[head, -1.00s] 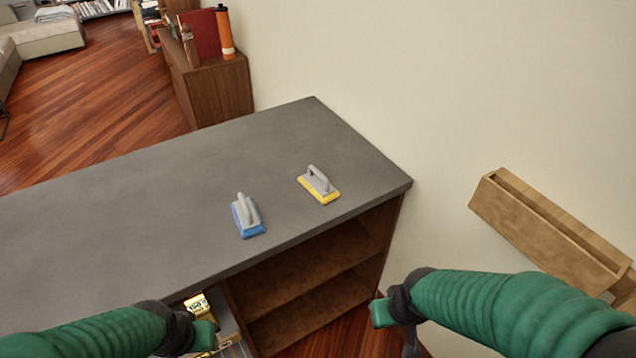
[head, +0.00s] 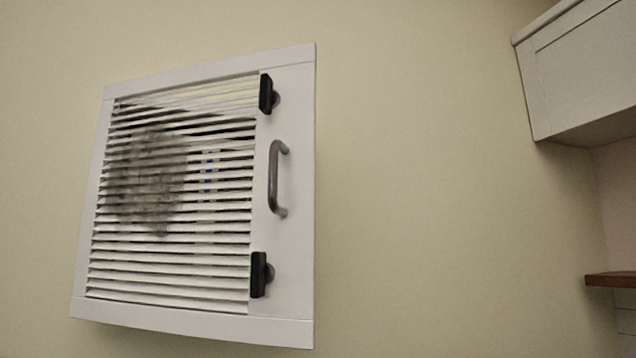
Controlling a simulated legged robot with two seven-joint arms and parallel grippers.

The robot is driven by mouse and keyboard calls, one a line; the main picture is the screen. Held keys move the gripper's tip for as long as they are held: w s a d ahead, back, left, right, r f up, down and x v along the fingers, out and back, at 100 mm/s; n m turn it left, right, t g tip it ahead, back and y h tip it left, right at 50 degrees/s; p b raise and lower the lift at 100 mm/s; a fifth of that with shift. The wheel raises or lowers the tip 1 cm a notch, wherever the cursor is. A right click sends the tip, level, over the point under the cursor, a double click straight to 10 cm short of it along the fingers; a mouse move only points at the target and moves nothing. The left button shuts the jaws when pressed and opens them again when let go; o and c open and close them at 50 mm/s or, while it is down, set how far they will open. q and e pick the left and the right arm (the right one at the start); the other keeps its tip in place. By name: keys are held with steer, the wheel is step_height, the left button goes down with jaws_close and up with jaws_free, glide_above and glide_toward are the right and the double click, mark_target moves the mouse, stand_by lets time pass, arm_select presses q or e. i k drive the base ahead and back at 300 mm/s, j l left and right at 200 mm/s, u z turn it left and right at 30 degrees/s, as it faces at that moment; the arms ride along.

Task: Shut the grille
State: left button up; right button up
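The white grille (head: 288,235) is on the cream wall in the head view, left of the middle. It has slanted white slats, with a dark grey dusty patch (head: 148,183) showing at the slats. A grey curved handle (head: 275,178) is on its right side. A black latch (head: 267,94) is above the handle and another black latch (head: 259,274) is below it. I cannot tell for sure whether the grille is fully closed against the wall. Neither of my grippers shows in this view.
A white cabinet (head: 585,70) hangs at the upper right. A brown shelf edge (head: 610,280) juts in at the right. The wall (head: 430,190) between the grille and the cabinet is bare.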

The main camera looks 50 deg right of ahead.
mark_target(281, 216)
steer(key=z, duration=0.9)
